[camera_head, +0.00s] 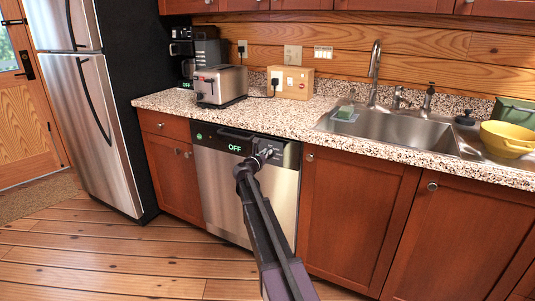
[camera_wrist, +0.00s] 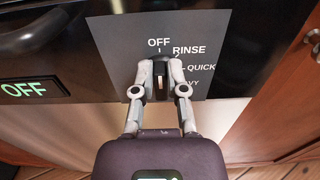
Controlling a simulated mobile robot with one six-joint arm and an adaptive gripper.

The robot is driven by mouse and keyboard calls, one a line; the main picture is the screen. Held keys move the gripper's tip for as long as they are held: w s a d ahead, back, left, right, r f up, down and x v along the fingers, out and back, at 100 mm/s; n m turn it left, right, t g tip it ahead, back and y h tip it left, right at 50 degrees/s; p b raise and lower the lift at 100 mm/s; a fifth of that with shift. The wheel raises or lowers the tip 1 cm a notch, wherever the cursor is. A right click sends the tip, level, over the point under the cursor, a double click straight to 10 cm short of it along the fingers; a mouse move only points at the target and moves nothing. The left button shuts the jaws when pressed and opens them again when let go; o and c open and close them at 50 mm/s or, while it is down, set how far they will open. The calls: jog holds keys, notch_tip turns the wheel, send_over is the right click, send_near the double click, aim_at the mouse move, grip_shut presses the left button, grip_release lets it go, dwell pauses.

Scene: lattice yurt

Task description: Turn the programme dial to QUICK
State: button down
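The programme dial (camera_wrist: 160,82) is a dark knob on a grey panel (camera_wrist: 115,45) of the dishwasher (camera_head: 217,180). Its bar stands upright in the wrist view, in line with the OFF mark. RINSE and QUICK are printed to the right, going clockwise; a lower label is partly hidden by my finger, with only "VY" showing. The display (camera_wrist: 30,89) reads OFF in green, and it reads OFF in the head view too. My gripper (camera_wrist: 161,70) has one finger on each side of the dial, and both appear to touch it. In the head view my gripper (camera_head: 265,156) covers the dial.
A dark door handle (camera_wrist: 30,25) lies left of the panel. A wooden cabinet (camera_head: 355,210) with a round knob stands right of the dishwasher. The floor in front is clear.

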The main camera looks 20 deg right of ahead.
dwell(0.3)
jog(key=shift+m, duration=0.5)
jog(key=m, duration=0.5)
jog(key=f+m+b, duration=0.1)
jog(key=m, duration=0.5)
jog(key=s+d+m, duration=0.1)
jog(key=m, duration=0.4)
jog(key=shift+s+f+m+b, duration=0.1)
jog(key=shift+f+m+b, duration=0.2)
jog(key=shift+f+b, duration=0.05)
